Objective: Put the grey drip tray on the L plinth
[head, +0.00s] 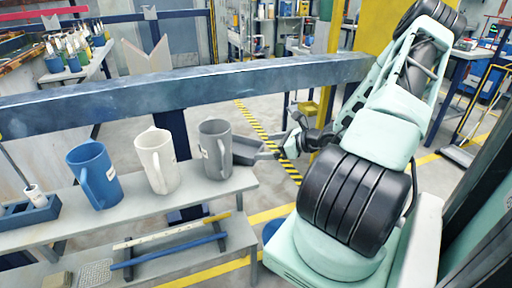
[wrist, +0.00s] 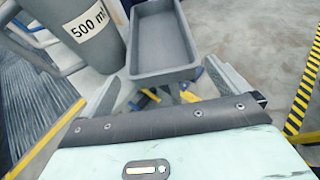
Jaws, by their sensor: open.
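The grey drip tray (wrist: 158,42) is a shallow open rectangular tray, empty, ahead of my gripper (wrist: 162,75) in the wrist view. My gripper is open, its two fingers spread to either side of the tray's near end. I cannot tell whether they touch it. In the head view the tray (head: 244,150) shows dark at the right end of the upper shelf, partly hidden behind the grey jug (head: 215,150). My gripper (head: 268,152) is just right of it. I cannot identify the L plinth in either view.
The grey jug, marked 500 ml in the wrist view (wrist: 85,25), stands close left of the tray. A white jug (head: 157,162) and a blue jug (head: 94,175) stand further left on the shelf (head: 130,203). A blue beam (head: 200,82) crosses behind.

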